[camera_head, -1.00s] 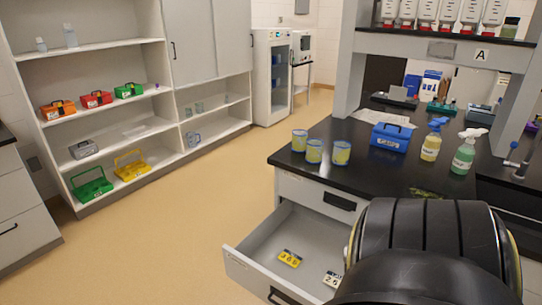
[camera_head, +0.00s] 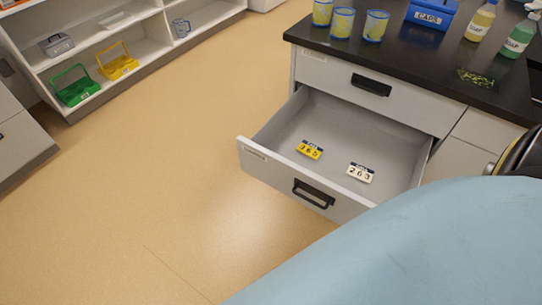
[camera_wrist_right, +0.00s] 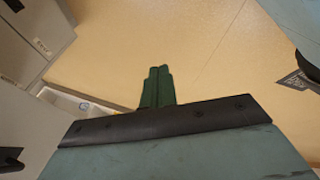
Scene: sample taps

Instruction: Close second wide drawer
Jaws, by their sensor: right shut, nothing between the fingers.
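The wide drawer (camera_head: 270,168) below the top drawer of the black-topped bench is pulled well out in the head view. Its front has a black handle (camera_head: 314,193). A yellow number tag (camera_head: 309,150) and a white number tag (camera_head: 360,173) lie inside it. My right gripper (camera_wrist_right: 158,75) shows in the right wrist view as two green fingers shut together, empty, over the tan floor. Grey drawer fronts (camera_wrist_right: 40,35) are to its left there; I cannot tell how far away. My left gripper is not in view.
The top drawer (camera_head: 415,100) is shut. Cups (camera_head: 342,22), a blue box (camera_head: 432,15) and soap bottles (camera_head: 518,38) stand on the bench top (camera_head: 400,60). My blue arm covers the lower right. The floor (camera_head: 180,170) left of the drawer is clear.

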